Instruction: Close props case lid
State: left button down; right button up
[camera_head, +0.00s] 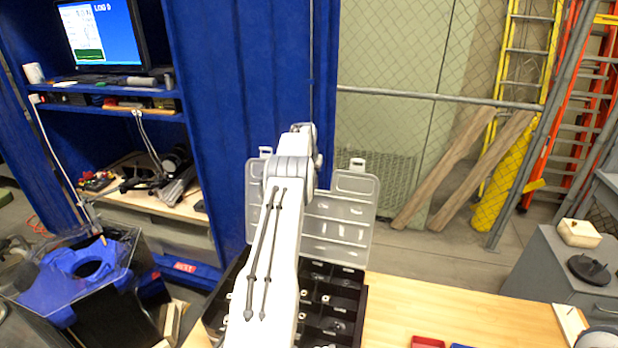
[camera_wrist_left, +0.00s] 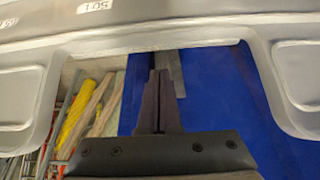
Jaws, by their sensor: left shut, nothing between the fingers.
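The props case (camera_head: 331,308) is a black box with dark compartments on the wooden table. Its translucent grey lid (camera_head: 345,215) stands open, about upright, at the back of the case. My left arm reaches over the case, and its wrist is at the lid's top edge, covering the lid's middle. The left gripper's fingers are hidden in the head view. In the left wrist view my left gripper (camera_wrist_left: 160,90) is shut and empty, near the lid's edge (camera_wrist_left: 170,42) between two latch tabs. I cannot tell whether it touches the lid. My right gripper is not in view.
A red tray (camera_head: 427,342) lies at the table's front. The wooden table (camera_head: 450,305) right of the case is mostly clear. A blue curtain (camera_head: 245,90) and a chain-link fence (camera_head: 420,130) stand behind. A grey cabinet (camera_head: 550,275) is at the right.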

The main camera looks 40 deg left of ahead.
pick_arm(q)
jog(key=s, duration=0.1)
jog(key=s+d+p, duration=0.1)
jog(key=s+r+p, duration=0.1)
jog(key=shift+s+d+r, duration=0.1)
jog(key=shift+s+d, duration=0.2)
dwell(0.6)
